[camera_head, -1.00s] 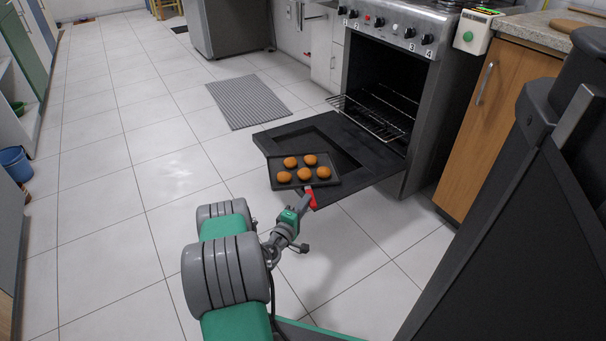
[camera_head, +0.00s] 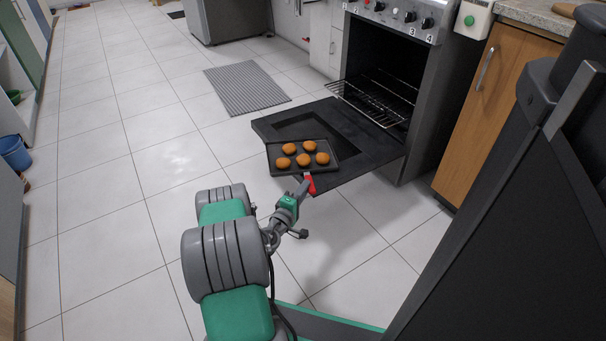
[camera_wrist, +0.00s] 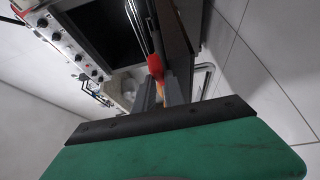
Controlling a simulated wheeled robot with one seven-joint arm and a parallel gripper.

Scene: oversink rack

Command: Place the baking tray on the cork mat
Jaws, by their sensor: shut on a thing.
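The baking tray (camera_head: 333,172) is a dark rectangle carrying several round golden-brown buns (camera_head: 303,160). In the head view it appears in front of the open oven door, roughly level. My gripper (camera_head: 309,184) is shut on the tray's near edge, with a red part showing at the grip. In the wrist view the red part (camera_wrist: 155,66) also shows between my fingers, and the tray is hard to make out there. No cork mat can be made out for certain.
The oven (camera_head: 385,85) stands open, its door (camera_head: 275,127) lowered and a wire rack (camera_head: 368,104) partly out. A wooden cabinet (camera_head: 497,110) with a stone worktop (camera_head: 535,12) is to the right. A grey rug (camera_head: 246,87) lies on the floor.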

